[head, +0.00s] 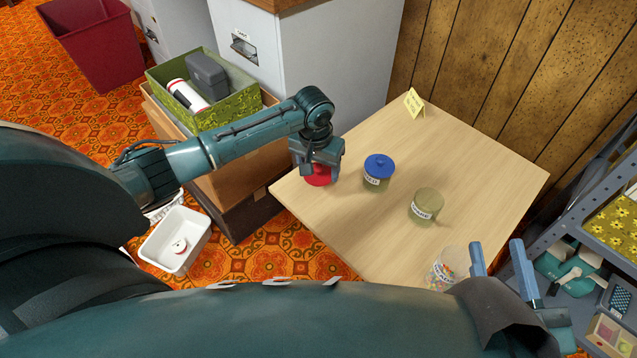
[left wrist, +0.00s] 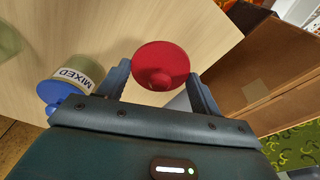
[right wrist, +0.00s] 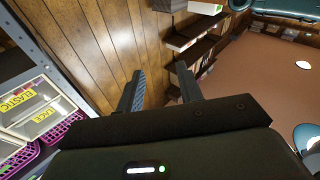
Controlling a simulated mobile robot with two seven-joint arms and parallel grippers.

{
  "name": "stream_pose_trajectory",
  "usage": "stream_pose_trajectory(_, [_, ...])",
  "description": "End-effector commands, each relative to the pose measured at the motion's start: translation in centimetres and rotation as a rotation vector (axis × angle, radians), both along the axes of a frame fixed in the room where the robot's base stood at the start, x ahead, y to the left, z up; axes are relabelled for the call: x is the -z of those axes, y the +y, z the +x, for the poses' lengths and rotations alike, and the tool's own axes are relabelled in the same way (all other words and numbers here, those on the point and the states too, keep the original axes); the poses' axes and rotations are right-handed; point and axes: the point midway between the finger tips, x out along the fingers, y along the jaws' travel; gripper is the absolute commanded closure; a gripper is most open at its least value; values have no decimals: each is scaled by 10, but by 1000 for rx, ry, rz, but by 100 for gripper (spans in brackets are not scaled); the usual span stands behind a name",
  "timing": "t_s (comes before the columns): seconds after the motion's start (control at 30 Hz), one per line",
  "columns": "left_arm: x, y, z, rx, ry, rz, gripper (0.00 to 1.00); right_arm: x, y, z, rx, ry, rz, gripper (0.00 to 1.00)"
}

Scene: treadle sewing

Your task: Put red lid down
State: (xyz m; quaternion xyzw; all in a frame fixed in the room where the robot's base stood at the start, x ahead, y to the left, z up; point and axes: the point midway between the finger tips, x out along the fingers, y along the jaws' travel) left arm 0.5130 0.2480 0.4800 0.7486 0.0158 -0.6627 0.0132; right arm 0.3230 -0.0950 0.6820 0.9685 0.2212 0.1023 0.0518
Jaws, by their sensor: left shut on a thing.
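The red lid (head: 318,178) is at the left edge of the wooden table (head: 480,165), below my left gripper (head: 318,165). In the left wrist view the round red lid (left wrist: 160,66) with its knob sits between the fingers of my left gripper (left wrist: 161,88), which is shut on it. I cannot tell whether the lid touches the tabletop. My right gripper (head: 498,260) is open and empty near the table's front right corner; its spread fingers (right wrist: 160,90) also show in the right wrist view.
A blue-lidded jar (head: 377,174) stands right of the lid, labelled MIXED in the left wrist view. A greenish jar (head: 426,205) and a clear tub of coloured bits (head: 448,270) stand further right. A yellow card (head: 414,102) is at the back. Cardboard boxes (head: 225,175) flank the table's left.

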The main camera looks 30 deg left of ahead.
Motion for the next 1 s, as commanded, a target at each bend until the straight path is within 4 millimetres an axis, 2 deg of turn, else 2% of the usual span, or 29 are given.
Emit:
stream_pose_trajectory(0.2, [38, 0, 0, 0, 1, 1, 56, 9, 3, 0, -15, 5, 47, 64])
stream_pose_trajectory(0.27, [44, 0, 0, 0, 0, 0, 56, 8, 4, 0, -21, 8, 61, 64])
stream_pose_trajectory(0.43, [45, 0, 0, 0, -1, 0, 56, -5, 4, 1, -28, -12, 73, 64])
stream_pose_trajectory(0.67, [47, 0, 0, 0, 0, -1, 56, -6, 4, 1, -29, -13, 69, 64])
stream_pose_trajectory(0.7, [48, 0, 0, 1, -1, -1, 34, -5, 4, 1, -28, -13, 68, 64])
stream_pose_trajectory(0.93, [47, 0, 0, 0, -1, -1, 16, 0, 5, 0, -28, -3, 64, 64])
stream_pose_trajectory(1.0, [47, 0, 0, 0, -1, 0, 13, 1, 5, 0, -28, -1, 63, 64])
